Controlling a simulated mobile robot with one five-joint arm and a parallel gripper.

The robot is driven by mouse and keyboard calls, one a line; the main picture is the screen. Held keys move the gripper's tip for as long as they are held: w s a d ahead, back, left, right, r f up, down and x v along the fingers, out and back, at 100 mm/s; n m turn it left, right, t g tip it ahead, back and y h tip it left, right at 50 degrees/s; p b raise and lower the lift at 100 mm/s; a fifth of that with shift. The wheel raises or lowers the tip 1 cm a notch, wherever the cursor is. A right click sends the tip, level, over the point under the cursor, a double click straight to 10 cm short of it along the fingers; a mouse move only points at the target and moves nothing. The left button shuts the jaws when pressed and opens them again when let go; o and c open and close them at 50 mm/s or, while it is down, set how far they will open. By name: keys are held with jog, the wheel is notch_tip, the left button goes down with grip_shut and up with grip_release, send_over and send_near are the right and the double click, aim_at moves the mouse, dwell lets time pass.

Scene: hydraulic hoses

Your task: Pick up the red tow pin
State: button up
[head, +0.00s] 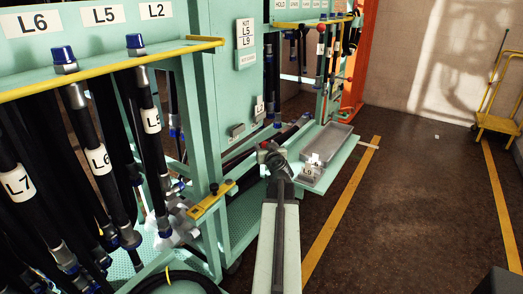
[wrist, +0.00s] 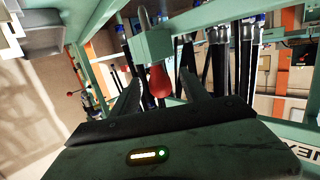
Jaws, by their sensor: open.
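The red tow pin (wrist: 158,79) shows in the wrist view as a red, rounded handle next to a pale green block (wrist: 153,47). My gripper (wrist: 159,76) is open, with one dark finger to the left of the red handle and one to the right. The handle appears between the fingers in the picture; I cannot tell how deep it lies between them. Gaps show on both sides of it.
A green hose rack (head: 205,125) with labelled black hoses stands at the left. A grey tray (head: 327,142) sits on a green shelf just right of my gripper. A yellow cart (head: 497,110) stands far right.

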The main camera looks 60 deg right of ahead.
jog(key=shift+w, duration=0.25)
jog(key=shift+s, duration=0.1)
grip_shut()
jog(key=shift+d, duration=0.1)
notch_tip(320, 180, up, 7)
jog(key=p, duration=0.7)
jog(key=shift+s+r+p, duration=0.2)
jog(key=shift+r+p, duration=0.1)
jog(key=shift+p, duration=0.05)
jog(key=s, duration=1.7)
jog(key=shift+s+f+b, duration=0.3)
jog(key=shift+s+b, duration=0.05)
